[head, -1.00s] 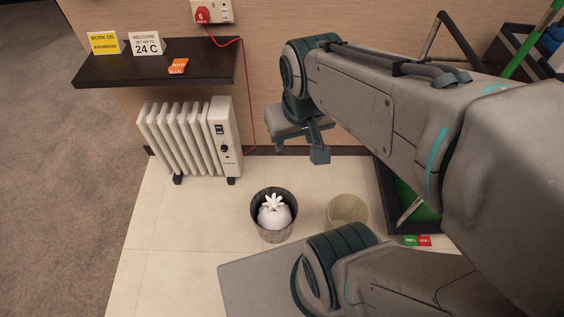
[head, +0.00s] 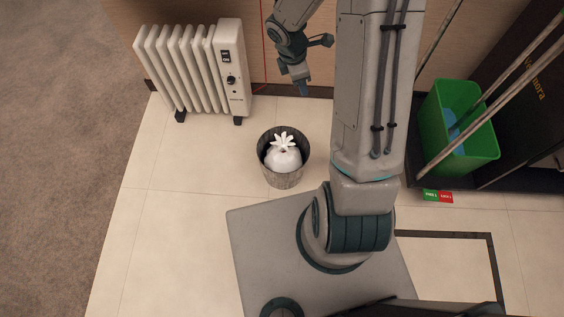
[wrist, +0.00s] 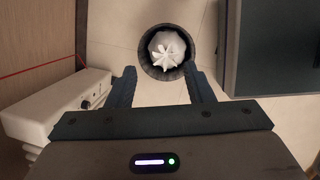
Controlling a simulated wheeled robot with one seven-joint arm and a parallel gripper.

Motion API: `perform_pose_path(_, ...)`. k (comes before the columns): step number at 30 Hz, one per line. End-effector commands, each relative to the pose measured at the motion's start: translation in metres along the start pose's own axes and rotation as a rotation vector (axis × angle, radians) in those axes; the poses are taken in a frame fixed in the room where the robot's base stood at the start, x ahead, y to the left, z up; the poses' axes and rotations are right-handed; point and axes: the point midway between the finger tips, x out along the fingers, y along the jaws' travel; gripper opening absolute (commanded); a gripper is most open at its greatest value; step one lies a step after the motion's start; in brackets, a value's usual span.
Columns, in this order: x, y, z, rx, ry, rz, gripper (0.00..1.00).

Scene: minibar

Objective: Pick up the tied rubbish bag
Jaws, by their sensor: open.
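The tied rubbish bag (head: 283,157) is white with a knotted, frilled top. It sits inside a dark round bin (head: 281,180) on the tiled floor. My gripper (head: 303,90) hangs above the floor behind the bin, close to the wall, apart from the bag. In the wrist view the bag (wrist: 165,51) lies in the bin beyond my fingertips. My gripper (wrist: 158,77) is open there, with nothing between its two fingers.
A white oil radiator (head: 195,68) stands at the left of the bin by the wall. A green bucket (head: 462,125) with poles stands at the right. A red cord runs down the wall. Floor left of the bin is clear.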

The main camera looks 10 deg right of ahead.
Motion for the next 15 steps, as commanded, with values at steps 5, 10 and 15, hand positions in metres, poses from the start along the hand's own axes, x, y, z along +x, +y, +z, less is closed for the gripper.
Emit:
perform_pose_path(5, 0.106, 0.01, -0.035, -0.32, 0.066, -0.022, 0.47)
perform_pose_path(10, 0.186, 0.012, -0.07, -0.594, 0.147, -0.009, 0.47)
perform_pose_path(15, 0.237, 0.01, -0.096, -0.774, 0.213, 0.019, 0.47)
